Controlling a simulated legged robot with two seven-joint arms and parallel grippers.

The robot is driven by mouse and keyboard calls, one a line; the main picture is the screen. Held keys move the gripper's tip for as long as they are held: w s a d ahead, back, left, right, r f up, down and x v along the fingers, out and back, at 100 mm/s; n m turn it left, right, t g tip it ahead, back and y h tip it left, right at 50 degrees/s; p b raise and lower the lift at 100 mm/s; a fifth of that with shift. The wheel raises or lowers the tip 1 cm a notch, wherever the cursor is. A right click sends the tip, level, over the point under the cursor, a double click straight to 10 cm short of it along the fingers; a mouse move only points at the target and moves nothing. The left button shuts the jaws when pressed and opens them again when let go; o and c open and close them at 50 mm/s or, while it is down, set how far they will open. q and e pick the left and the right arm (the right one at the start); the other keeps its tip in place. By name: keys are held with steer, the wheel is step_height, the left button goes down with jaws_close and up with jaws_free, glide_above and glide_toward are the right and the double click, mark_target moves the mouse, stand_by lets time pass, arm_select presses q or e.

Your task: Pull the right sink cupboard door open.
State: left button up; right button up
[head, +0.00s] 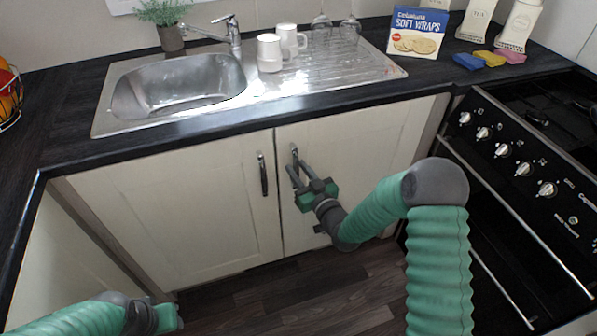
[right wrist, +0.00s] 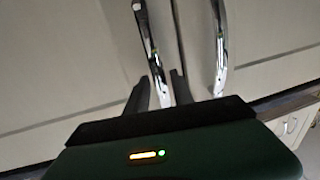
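The right sink cupboard door (head: 375,140) is cream and stands closed, flush with the left door (head: 170,210). Its upright metal handle (head: 294,153) is near its left edge. My right gripper (head: 297,168) is at this handle with its fingers apart. In the right wrist view the handle (right wrist: 152,50) runs down between the two dark fingers (right wrist: 160,92), with a gap showing beside it. The left door's handle (head: 263,175) is just to the left, and also shows in the right wrist view (right wrist: 220,50). My left gripper (head: 168,318) is low at the bottom left, its fingers unclear.
The dark worktop (head: 70,140) overhangs the doors and carries the steel sink (head: 180,88), white mugs (head: 270,52) and a wraps box (head: 416,32). The black cooker (head: 520,180) stands to the right, beside my right arm. The wooden floor (head: 270,300) before the doors looks clear.

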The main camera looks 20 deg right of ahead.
jaws_close()
stand_by(1.4)
